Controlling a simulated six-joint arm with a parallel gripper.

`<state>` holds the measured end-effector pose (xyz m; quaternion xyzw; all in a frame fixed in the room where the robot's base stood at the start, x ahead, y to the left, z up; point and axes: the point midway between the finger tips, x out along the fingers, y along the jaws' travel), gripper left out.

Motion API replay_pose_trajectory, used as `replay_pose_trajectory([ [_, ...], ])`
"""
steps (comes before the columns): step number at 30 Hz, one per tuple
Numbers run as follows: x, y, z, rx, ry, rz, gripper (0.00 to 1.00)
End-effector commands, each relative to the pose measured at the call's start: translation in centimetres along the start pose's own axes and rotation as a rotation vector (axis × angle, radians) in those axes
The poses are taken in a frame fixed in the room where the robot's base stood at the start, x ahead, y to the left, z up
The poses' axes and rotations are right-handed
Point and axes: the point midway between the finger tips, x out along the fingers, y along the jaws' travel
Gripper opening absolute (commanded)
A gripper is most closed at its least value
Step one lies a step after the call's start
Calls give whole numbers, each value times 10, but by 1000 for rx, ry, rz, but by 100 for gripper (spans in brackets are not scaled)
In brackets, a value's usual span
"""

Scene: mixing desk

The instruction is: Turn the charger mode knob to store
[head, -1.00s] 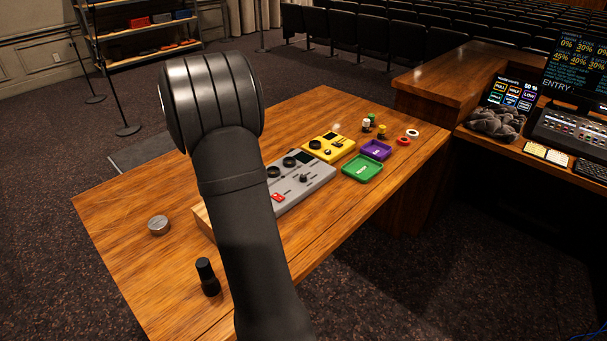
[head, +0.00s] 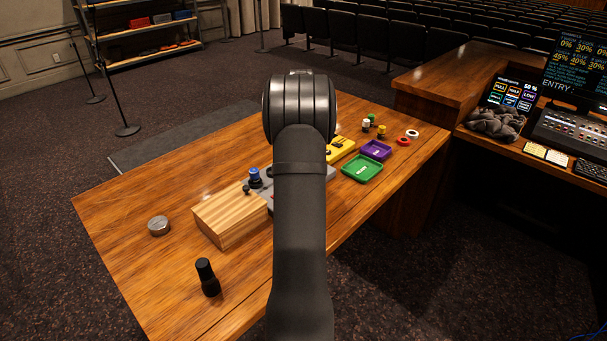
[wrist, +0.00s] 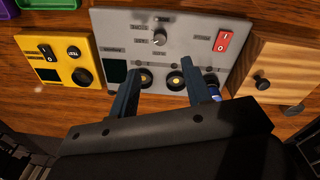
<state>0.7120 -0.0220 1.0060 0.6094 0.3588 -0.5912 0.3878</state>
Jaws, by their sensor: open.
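In the head view my arm hides most of the grey panel (head: 331,173).
A yellow device (wrist: 62,58) stands beside the panel. A purple tray (head: 376,150), a green tray (head: 362,168), a metal puck (head: 159,225) and a black cylinder (head: 207,277) are on the table.

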Motion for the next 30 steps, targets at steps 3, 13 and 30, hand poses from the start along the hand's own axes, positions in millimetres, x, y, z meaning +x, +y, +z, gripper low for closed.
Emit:
replay_pose_trajectory([
  [3, 28, -1, 0, 0, -2, -3, 45],
  [13, 93, -1, 0, 1, -1, -1, 45],
  [30, 116, 0, 0, 1, 0, 2, 41],
])
